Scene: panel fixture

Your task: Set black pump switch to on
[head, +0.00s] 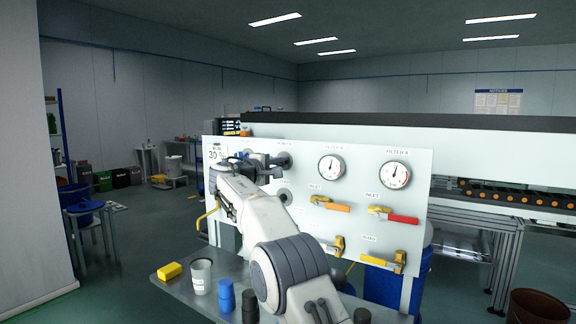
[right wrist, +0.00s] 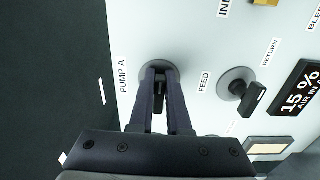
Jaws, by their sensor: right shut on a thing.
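The black pump switch (right wrist: 159,86), beside the label PUMP A, stands out from the white panel on a round grey base (right wrist: 172,70). In the head view its round base (head: 284,160) shows at the upper left of the panel. My right gripper (right wrist: 158,82) is shut on the switch, one finger on each side, and the fingers hide much of it. In the head view my right gripper (head: 268,161) reaches the switch from the left. A second black switch (right wrist: 252,97), by the label FEED, sits apart from the fingers. My left gripper is not in view.
The panel (head: 370,235) also carries two dials (head: 331,168), red, orange and yellow valve handles (head: 398,217) and a percent display (right wrist: 300,92).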

